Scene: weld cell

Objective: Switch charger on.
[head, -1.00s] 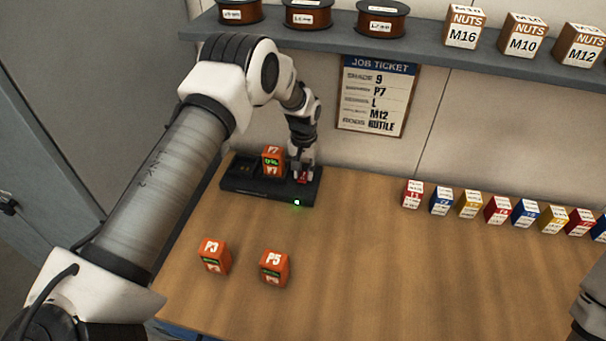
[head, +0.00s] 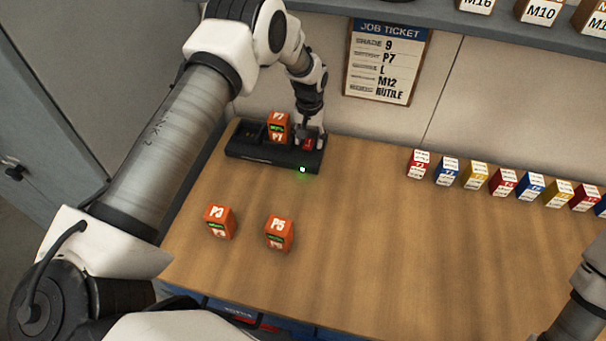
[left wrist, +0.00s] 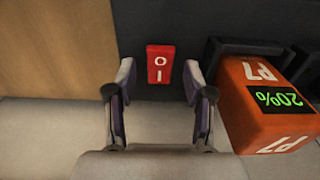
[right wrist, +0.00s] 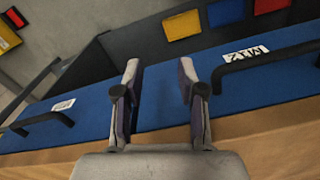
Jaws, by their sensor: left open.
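The black charger (head: 262,155) stands at the back left of the table, with a lit green light on its front edge. An orange P7 battery (head: 277,127) sits upright in it; in the left wrist view its display (left wrist: 277,100) reads 20%. The red rocker switch (left wrist: 160,64), marked O and I, is on the charger's top beside the battery; it also shows in the head view (head: 309,143). My left gripper (left wrist: 158,82) is open above the switch, one fingertip on either side in the picture. Whether it touches is unclear. My right gripper (right wrist: 159,75) is open and empty.
Orange batteries P3 (head: 220,222) and P5 (head: 279,232) stand on the table in front of the charger. A row of small coloured boxes (head: 502,181) stands at the right. A job ticket (head: 386,62) hangs on the wall. The table's middle is clear.

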